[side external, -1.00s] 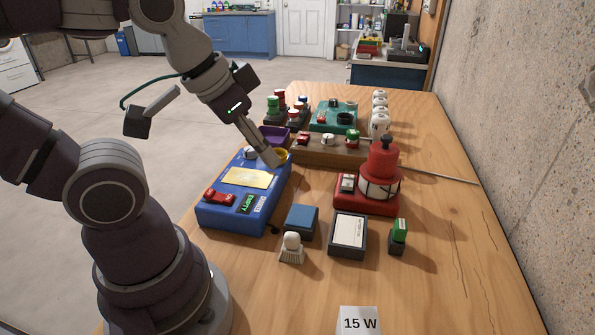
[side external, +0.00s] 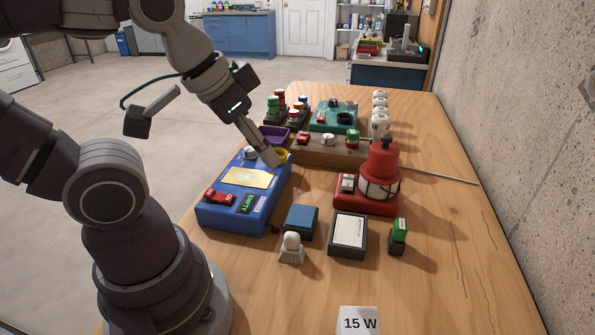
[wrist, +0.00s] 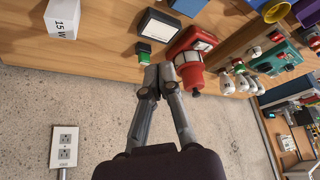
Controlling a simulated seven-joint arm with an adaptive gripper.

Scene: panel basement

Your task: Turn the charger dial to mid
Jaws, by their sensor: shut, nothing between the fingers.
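A blue box (side external: 215,216), which looks like the charger, stands on the left of the bench in the side external view. My gripper (side external: 273,159) is shut and empty, and appears over the far right end of the box beside a yellow ring (side external: 283,153). Contact is unclear. The shut fingers also show in the wrist view (wrist: 159,75).
A red device (side external: 381,185) stands right of the blue box. A wooden block with knobs (side external: 325,148) and a green box (side external: 333,117) lie beyond. A purple bin (side external: 272,134) is behind the gripper. The near right bench is mostly clear, beside the concrete wall.

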